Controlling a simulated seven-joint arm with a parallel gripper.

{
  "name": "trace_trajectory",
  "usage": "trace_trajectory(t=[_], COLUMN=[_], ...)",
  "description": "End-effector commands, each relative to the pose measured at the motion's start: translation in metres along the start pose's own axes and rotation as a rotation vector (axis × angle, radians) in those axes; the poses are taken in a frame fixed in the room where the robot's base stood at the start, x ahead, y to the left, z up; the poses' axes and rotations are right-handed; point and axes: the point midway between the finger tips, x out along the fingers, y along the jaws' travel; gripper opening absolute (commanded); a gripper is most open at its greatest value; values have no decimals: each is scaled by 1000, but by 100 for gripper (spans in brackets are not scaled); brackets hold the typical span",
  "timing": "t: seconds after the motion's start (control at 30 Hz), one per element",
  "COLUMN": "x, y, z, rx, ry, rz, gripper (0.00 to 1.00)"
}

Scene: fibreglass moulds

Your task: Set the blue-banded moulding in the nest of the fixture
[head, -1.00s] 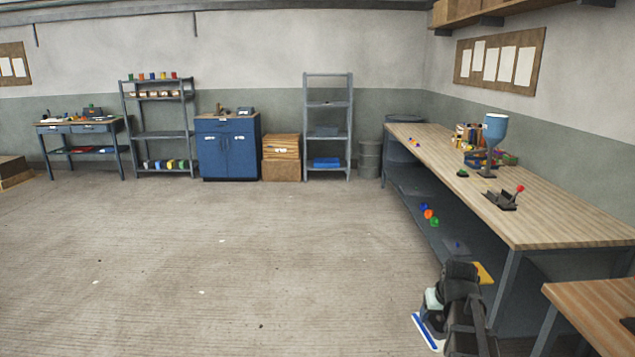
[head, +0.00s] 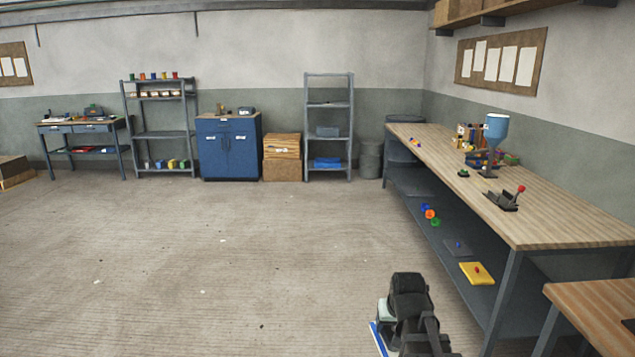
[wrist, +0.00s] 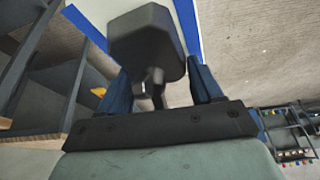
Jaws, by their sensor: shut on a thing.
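The blue-banded moulding (wrist: 103,12) is a pale, flat piece with blue strips along its edges. In the wrist view it lies beyond my gripper (wrist: 160,74), whose two blue fingers are shut; a dark block between them hides the exact grip and the moulding's middle. In the head view only a blue and white edge of the moulding (head: 379,341) shows at the bottom, beside my dark wrist, over the floor left of the bench. A dark fixture with a red-knobbed lever (head: 503,200) stands on the bench top, apart from my gripper. Its nest is too small to make out.
The long wooden bench (head: 560,226) runs along the right wall. Its lower shelf holds a yellow plate with a red knob (head: 471,279), a grey plate and small coloured pieces. A blue hopper (head: 495,128) stands farther back. A second table (head: 600,305) is at lower right. The left floor is open.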

Motion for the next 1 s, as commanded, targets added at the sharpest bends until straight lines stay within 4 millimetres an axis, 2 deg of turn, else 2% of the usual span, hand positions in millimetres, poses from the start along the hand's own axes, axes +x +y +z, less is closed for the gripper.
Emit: trace_trajectory(t=[0.1, 0.23, 0.43, 0.57, 0.67, 0.77, 1.0], x=[0, -1, -1, 0, 2, 4, 6], y=[-18, -27, -29, -21, -5, 21, 98], z=[0, 0, 0, -3, -10, -20, -40], rx=[-28, -42, -45, -32, -5, 37, 157], ry=[1, 1, 1, 1, 0, 0, -1], rz=[-11, -17, -18, -13, -1, 16, 67], gripper=[8, 8, 8, 8, 8, 8, 8])
